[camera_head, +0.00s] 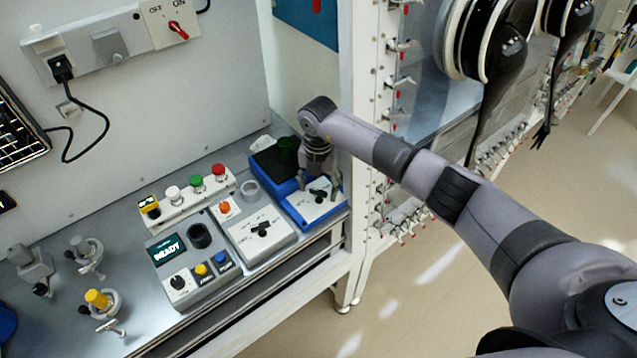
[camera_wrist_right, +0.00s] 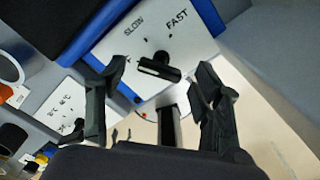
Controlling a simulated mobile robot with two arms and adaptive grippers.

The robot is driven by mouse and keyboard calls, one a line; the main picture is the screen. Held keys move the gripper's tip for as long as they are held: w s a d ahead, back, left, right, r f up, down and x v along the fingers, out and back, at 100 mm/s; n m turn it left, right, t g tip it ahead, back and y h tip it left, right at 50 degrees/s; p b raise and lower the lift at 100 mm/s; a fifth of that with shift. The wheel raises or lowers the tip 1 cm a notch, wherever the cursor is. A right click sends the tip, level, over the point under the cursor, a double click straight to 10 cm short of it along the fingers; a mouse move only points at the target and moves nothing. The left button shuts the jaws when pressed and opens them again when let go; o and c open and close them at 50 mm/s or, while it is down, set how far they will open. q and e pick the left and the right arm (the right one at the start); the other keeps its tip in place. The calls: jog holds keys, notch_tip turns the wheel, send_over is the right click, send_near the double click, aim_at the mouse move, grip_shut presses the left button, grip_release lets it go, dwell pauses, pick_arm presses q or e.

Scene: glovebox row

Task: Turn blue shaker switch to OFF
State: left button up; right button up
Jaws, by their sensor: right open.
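The blue shaker (camera_head: 299,207) stands at the right end of the bench, with a white sloped front panel that also shows in the wrist view (camera_wrist_right: 185,50). Its black switch knob (camera_wrist_right: 158,69) sits on that panel, below the words SLOW and FAST; I cannot read an OFF label. In the head view the knob (camera_head: 319,195) shows between the fingers. My right gripper (camera_head: 318,184) is over the panel, open, with one finger on each side of the knob and apart from it in the wrist view (camera_wrist_right: 161,78). My left gripper is out of view.
A white device with a black knob (camera_head: 262,229) stands directly left of the shaker, then a grey unit with a READY display (camera_head: 167,247). Behind them is a strip of coloured buttons (camera_head: 190,200). A white cabinet post (camera_head: 358,190) stands close on the right.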

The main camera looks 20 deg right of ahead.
jog(key=shift+f, duration=0.25)
jog(key=shift+c, duration=0.5)
jog(key=c, duration=1.1)
jog(key=shift+o, duration=0.2)
jog(key=n+b, duration=0.3)
jog(key=shift+f+b, duration=0.15)
jog(key=shift+b, duration=0.25)
jog(key=shift+n+b, duration=1.15)
jog(key=shift+n, duration=0.25)
jog(key=shift+r, duration=0.2)
